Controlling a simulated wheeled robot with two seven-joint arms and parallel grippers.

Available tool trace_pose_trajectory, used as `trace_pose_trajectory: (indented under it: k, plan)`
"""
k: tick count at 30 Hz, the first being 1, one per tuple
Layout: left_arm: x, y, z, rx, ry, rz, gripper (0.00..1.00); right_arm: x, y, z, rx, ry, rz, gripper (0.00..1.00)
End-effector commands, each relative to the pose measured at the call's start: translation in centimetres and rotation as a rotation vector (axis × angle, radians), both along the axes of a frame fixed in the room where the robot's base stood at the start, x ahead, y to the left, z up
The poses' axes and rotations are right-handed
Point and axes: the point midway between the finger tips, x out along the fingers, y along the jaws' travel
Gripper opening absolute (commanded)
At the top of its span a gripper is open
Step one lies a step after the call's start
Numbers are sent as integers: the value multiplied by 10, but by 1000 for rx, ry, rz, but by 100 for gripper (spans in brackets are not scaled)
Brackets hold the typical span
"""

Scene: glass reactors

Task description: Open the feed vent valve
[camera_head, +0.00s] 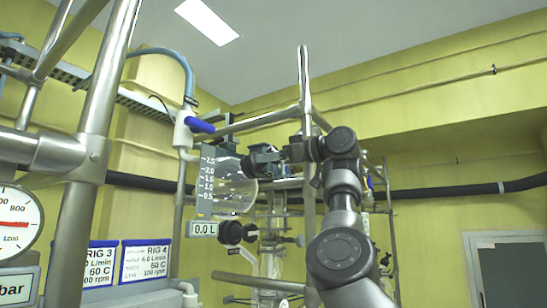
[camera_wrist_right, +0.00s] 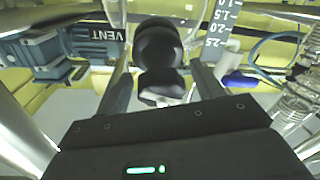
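My right gripper (camera_head: 262,160) reaches in from the right, beside the graduated glass vessel (camera_head: 236,187). In the right wrist view its two fingers (camera_wrist_right: 162,85) stand apart, with no object clearly gripped. A rounded black knob (camera_wrist_right: 158,45) shows between and beyond them; I cannot tell whether they touch it. A blue-grey block with a VENT label (camera_wrist_right: 105,35) is at the upper left of that view. A blue handle (camera_head: 199,125) on a white fitting is left of the gripper in the head view; it also shows in the right wrist view (camera_wrist_right: 234,80). My left gripper is not in view.
Two black round knobs (camera_head: 231,232) sit below the vessel near a 0.0 L display (camera_head: 204,229). A thick metal post (camera_head: 98,130) and pressure gauge (camera_head: 14,222) stand at left. A glass coil (camera_wrist_right: 296,100) is right in the wrist view. Overhead is open.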

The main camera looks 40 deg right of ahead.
Motion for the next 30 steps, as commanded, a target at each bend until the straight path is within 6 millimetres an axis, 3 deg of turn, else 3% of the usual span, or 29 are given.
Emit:
trace_pose_trajectory:
  k: [11,24,30]
  plan:
    - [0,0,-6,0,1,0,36,-8,-3,-1,1,-3,-1,67]
    - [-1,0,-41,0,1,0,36,-81,-34,-1,2,-2,-1,67]
    - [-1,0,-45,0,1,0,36,-98,-41,1,1,-2,0,67]
